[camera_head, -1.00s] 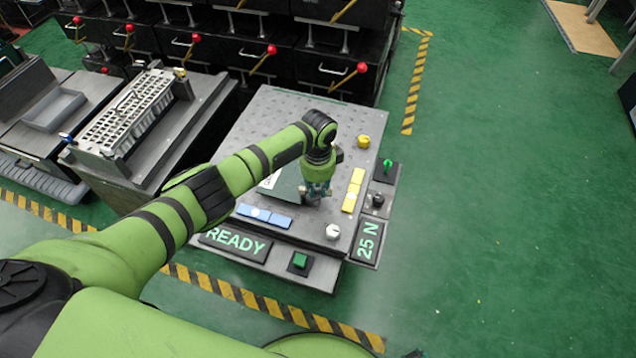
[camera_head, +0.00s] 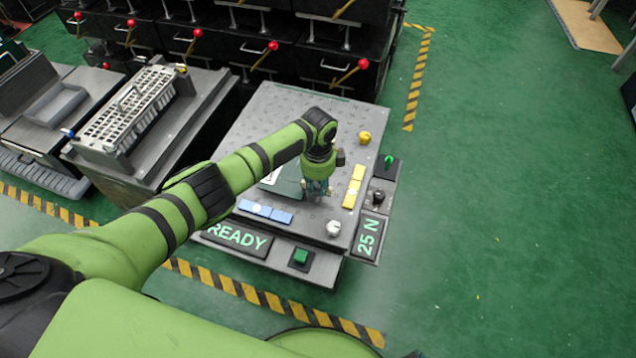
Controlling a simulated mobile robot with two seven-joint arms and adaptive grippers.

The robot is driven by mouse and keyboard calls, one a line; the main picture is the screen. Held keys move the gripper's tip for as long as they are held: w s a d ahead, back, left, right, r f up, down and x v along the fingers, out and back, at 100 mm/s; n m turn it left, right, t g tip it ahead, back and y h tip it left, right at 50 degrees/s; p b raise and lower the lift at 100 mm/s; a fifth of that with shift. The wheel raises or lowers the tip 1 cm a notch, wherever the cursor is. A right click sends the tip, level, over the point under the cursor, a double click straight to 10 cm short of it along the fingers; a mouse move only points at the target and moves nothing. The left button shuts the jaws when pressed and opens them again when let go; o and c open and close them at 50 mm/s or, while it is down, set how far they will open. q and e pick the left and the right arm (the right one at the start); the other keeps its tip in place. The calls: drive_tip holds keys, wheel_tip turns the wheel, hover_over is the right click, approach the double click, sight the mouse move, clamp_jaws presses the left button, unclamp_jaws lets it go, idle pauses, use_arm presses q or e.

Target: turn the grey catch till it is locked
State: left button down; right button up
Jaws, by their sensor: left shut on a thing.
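A pale grey knob (camera_head: 333,228), which I take as the grey catch, is near the front right corner of the grey perforated plate (camera_head: 283,112). A dark green block (camera_head: 288,183) with a white label lies mid-plate, between blue stops (camera_head: 265,211) and yellow stops (camera_head: 353,187). My left gripper (camera_head: 315,197) points down at the block's right side, just behind the grey knob and apart from it. It is shut, seemingly on the block; the arm and wrist hide the contact. My right gripper is not in view.
A yellow knob (camera_head: 365,137) is at the plate's back right. A green knob (camera_head: 389,160), a black knob (camera_head: 378,197) and a "25 N" panel (camera_head: 367,237) line the right side. A "READY" panel (camera_head: 237,239) and green button (camera_head: 300,257) are in front. Right floor is clear.

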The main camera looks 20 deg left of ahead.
sight(319, 187)
use_arm(q)
drive_tip(key=shift+d, duration=0.1)
drive_tip(key=c, duration=1.1)
unclamp_jaws()
drive_tip(key=shift+r, duration=0.1)
wheel_tip(319, 187, up, 12)
